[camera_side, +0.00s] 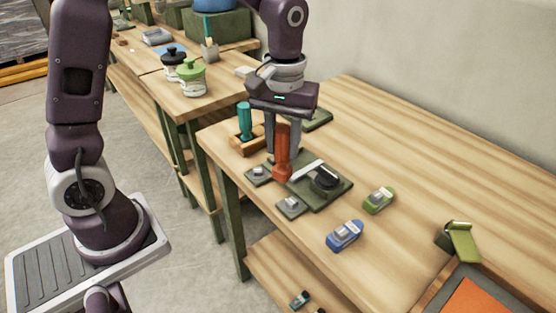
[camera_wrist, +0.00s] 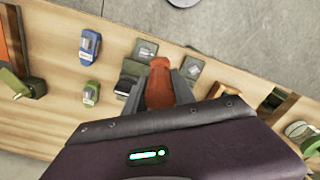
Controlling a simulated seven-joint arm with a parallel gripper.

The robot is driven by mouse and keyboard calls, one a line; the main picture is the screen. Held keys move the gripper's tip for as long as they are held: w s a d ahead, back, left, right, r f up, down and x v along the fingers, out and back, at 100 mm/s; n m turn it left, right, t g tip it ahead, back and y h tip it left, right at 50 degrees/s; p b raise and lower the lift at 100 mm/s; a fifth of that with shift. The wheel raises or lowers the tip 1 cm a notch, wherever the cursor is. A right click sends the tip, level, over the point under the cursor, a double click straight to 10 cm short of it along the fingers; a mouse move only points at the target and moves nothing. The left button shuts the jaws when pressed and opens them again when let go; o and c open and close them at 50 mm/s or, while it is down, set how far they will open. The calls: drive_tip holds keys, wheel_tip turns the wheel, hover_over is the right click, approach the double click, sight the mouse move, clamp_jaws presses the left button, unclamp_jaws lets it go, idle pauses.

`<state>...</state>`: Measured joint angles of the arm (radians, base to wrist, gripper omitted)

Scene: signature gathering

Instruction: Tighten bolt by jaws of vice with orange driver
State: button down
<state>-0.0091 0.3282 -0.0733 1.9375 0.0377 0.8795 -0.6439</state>
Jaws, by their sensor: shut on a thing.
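My gripper (camera_side: 284,142) is shut on the orange driver (camera_side: 282,155) and holds it roughly upright over the workbench. The driver (camera_wrist: 159,86) also shows between the fingers in the wrist view. Its lower end is by a dark green plate (camera_side: 330,186) that bears a black part and a light metal bar, perhaps the vice. Two small plates with grey bolt-like pieces lie beside it, one at the left (camera_side: 258,174) and one in front (camera_side: 291,206). I cannot tell whether the driver's tip touches anything, and no bolt by vice jaws can be made out.
A teal-handled driver (camera_side: 245,122) stands in a wooden holder (camera_side: 248,146) behind. A green tool (camera_side: 379,199) and a blue tool (camera_side: 345,235) lie to the right, with an olive clamp-like object (camera_side: 459,240) farther off. The bench's back right is clear.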

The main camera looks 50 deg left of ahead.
drive_tip(key=a+r+n, duration=0.2)
drive_tip(key=a+n, duration=0.6)
drive_tip(key=a, duration=0.1)
hover_over(258, 169)
drive_tip(key=shift+f, duration=3.5)
drive_tip(key=shift+f+m, duration=0.15)
drive_tip(key=shift+m, duration=0.25)
drive_tip(key=m, duration=0.3)
drive_tip(key=shift+m, duration=0.3)
drive_tip(key=m, duration=0.8)
drive_tip(key=shift+n, duration=0.6)
drive_tip(key=shift+r, duration=0.2)
